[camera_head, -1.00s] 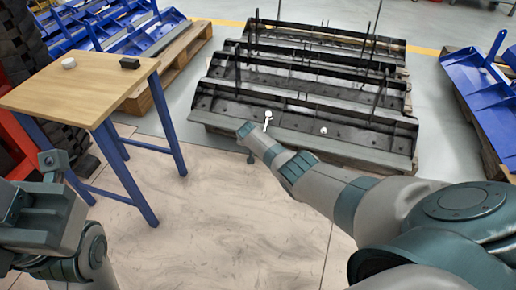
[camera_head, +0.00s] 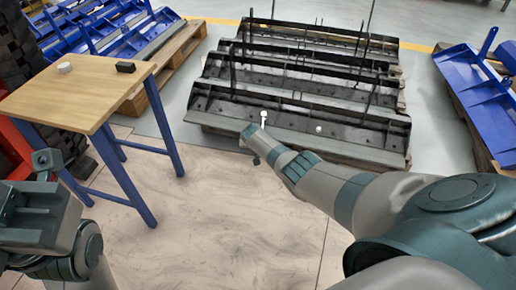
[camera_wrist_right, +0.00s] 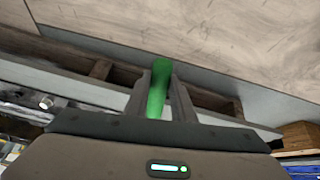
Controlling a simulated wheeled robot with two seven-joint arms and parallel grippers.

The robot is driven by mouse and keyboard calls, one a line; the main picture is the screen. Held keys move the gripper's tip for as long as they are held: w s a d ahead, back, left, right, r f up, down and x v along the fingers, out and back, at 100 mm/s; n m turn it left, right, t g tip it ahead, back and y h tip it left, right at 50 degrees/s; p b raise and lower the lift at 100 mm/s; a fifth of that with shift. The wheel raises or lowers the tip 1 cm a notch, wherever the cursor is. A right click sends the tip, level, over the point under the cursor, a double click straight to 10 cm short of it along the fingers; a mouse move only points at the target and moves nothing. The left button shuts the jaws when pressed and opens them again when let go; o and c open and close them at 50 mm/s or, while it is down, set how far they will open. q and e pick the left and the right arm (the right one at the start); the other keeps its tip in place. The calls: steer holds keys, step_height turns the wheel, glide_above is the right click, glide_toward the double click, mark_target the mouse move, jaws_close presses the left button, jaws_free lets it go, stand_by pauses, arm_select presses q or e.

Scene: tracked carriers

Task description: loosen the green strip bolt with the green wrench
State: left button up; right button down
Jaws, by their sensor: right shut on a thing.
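In the right wrist view a green handle, taken as the green wrench (camera_wrist_right: 158,88), stands between the two fingers of my right gripper (camera_wrist_right: 161,94), which is shut on it. In the head view my right gripper (camera_head: 249,131) is at the front edge of the nearest black strip carrier (camera_head: 290,118). A small pale upright piece (camera_head: 264,117) shows just beyond it; I cannot tell if it is wrench or bolt. A pale round bolt head (camera_head: 318,129) sits further right on the carrier. No green bolt is discernible. My left gripper (camera_head: 45,162) is at lower left, its jaws unclear.
A wooden table (camera_head: 80,90) with blue legs stands at left, bearing a white round piece (camera_head: 65,67) and a black block (camera_head: 125,67). More black carriers lie behind on pallets. Blue carriers (camera_head: 480,95) stand at right. The floor in front is clear.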

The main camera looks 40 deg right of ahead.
steer(key=shift+a+f, duration=0.1)
steer(key=shift+a, duration=0.2)
steer(key=shift+w+a+b, duration=0.25)
steer(key=shift+w+b, duration=0.05)
steer(key=shift+b, duration=0.2)
